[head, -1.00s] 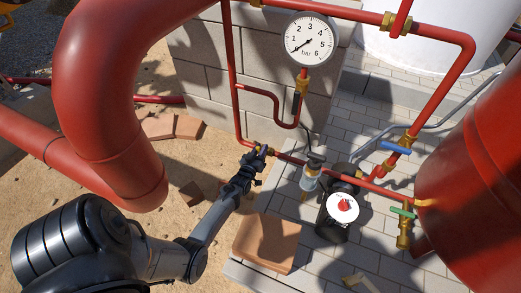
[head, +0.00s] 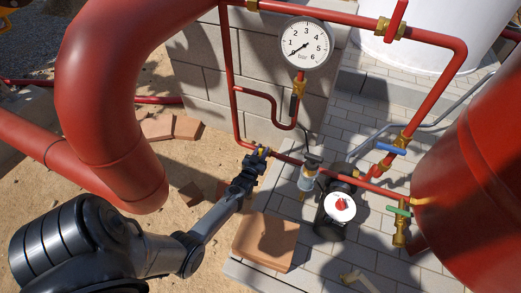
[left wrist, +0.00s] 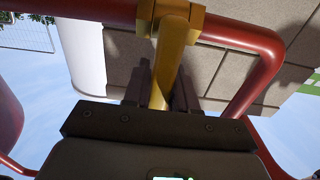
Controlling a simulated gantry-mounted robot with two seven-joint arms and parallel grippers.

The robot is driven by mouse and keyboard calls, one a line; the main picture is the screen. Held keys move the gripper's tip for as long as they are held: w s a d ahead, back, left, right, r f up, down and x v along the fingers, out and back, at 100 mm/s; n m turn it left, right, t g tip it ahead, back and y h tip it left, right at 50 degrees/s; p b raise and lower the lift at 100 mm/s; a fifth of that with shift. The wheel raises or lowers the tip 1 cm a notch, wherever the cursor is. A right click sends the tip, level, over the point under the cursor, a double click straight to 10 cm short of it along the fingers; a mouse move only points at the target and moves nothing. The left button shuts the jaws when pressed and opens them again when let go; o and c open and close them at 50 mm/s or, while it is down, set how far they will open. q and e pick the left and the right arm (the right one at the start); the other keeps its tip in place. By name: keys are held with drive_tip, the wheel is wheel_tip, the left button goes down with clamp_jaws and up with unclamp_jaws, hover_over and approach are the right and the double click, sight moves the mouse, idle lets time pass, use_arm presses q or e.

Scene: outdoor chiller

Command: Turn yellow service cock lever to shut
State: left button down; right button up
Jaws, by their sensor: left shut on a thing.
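The yellow service cock lever (left wrist: 168,65) shows in the left wrist view, reaching from its brass valve body (left wrist: 170,14) down between the fingers of my left gripper (left wrist: 163,85). The valve sits on a red pipe that crosses the top of that view, and the lever stands roughly across this pipe. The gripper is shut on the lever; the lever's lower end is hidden. In the head view my left gripper (head: 258,153) is at the low red pipe near the block wall, and the lever is too small and covered to make out. My right gripper is not in view.
A pressure gauge (head: 305,43) hangs above. Right of the gripper are a black pump (head: 332,222) with a red knob, a blue lever (head: 391,148) and a green lever (head: 399,211). A terracotta block (head: 264,242) lies below. A thick red pipe (head: 105,100) stands at left.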

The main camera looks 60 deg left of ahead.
use_arm(q)
drive_tip(key=c, duration=1)
unclamp_jaws()
drive_tip(key=shift+s+d+r+p, duration=0.15)
drive_tip(key=shift+s+d+p, duration=0.2)
drive_tip(key=shift+s+p, duration=0.1)
drive_tip(key=p+v, duration=0.4)
drive_tip(key=v, duration=0.5)
drive_tip(key=shift+s+d, duration=0.2)
drive_tip(key=shift+s, duration=0.05)
